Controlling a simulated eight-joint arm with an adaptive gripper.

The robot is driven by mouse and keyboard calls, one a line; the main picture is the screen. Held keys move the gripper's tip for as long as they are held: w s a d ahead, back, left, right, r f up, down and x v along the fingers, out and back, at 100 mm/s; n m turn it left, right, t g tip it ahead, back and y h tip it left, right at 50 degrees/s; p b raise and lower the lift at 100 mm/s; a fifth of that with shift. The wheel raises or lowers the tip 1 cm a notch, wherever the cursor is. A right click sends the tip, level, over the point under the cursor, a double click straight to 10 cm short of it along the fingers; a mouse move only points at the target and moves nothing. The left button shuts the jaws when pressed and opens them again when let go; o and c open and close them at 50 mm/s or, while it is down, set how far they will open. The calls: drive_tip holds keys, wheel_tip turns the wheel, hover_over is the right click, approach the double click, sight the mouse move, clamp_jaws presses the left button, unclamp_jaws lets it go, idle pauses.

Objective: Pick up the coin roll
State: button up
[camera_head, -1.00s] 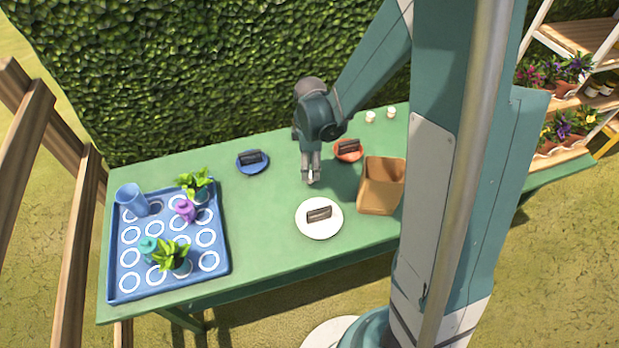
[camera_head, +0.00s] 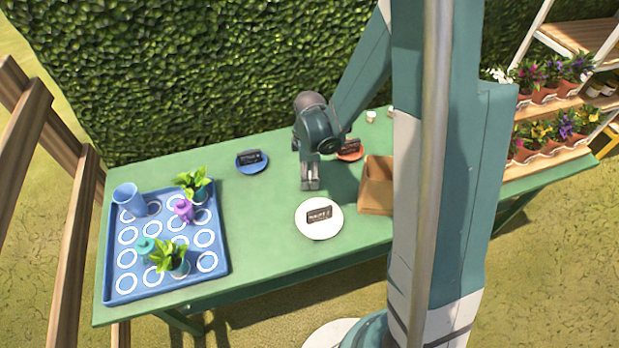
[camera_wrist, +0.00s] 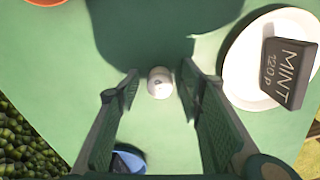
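A small white round-topped thing, which looks like the coin roll (camera_wrist: 160,83), stands on the green table in the wrist view. It is between the two fingers of my gripper (camera_wrist: 161,78), with space visible on both sides. My gripper is open and pointing down. In the head view my gripper (camera_head: 310,185) is low over the middle of the table, just behind the white plate, and hides the roll there.
The white plate (camera_head: 318,233) with a black sign is close in front; its sign (camera_wrist: 289,72) reads MINT 120 p. A blue plate (camera_head: 252,168), red plate (camera_head: 350,157) and brown box (camera_head: 376,187) surround the spot. A blue tray (camera_head: 112,258) of plants and pots stands left.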

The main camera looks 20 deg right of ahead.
sight(310, 174)
drive_tip(key=c, duration=1)
drive_tip(key=shift+r, duration=0.2)
drive_tip(key=shift+c, duration=0.2)
drive_tip(key=shift+r+p, duration=1.2)
drive_tip(key=shift+r, duration=3.65)
